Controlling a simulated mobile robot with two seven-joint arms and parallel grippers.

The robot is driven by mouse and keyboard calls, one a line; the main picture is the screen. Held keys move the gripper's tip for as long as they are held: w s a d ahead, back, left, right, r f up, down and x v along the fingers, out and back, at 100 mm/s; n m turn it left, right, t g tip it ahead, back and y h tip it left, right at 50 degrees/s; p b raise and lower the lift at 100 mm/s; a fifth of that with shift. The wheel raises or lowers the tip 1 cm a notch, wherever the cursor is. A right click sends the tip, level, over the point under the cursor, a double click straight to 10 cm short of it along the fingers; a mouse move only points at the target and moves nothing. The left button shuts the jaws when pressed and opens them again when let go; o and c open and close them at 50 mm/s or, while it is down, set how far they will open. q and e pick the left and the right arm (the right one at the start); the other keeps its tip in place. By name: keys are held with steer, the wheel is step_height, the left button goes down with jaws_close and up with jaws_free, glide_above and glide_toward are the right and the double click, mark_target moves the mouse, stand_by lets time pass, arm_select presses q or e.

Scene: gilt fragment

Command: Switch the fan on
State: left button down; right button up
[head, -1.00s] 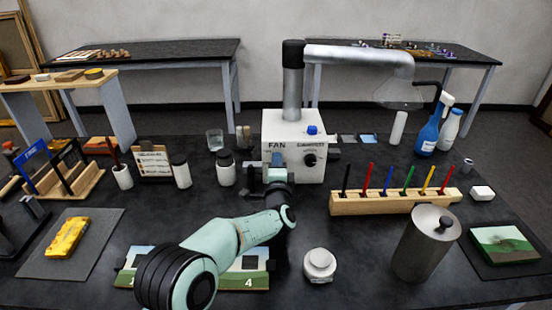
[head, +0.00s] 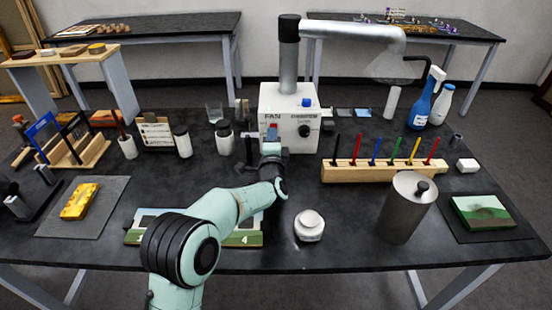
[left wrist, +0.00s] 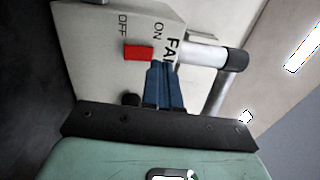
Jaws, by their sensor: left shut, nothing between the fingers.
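The fan unit is a white box (head: 290,104) at the back middle of the table, marked FAN, with a silver duct on top. Its red switch (left wrist: 138,53) sits beside the OFF and ON labels in the left wrist view; a bit of red (head: 272,127) shows above my gripper in the head view. My left gripper (head: 272,146) is in front of the box. In the left wrist view its blue fingers (left wrist: 160,66) are shut and empty, with the tips right by the switch's ON side. I cannot tell whether they touch it. My right gripper is not in view.
A black dial (head: 304,131) and a blue knob (head: 306,102) are on the box. A pen rack (head: 370,172) stands to the right, a metal canister (head: 406,215) nearer. Dark-capped white bottles (head: 224,142) stand left.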

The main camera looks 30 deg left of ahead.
arm_select(q)
steer(key=r+v, duration=0.2)
steer(key=v, duration=0.8)
steer(key=shift+r+p, duration=0.15)
steer(key=shift+p, duration=0.2)
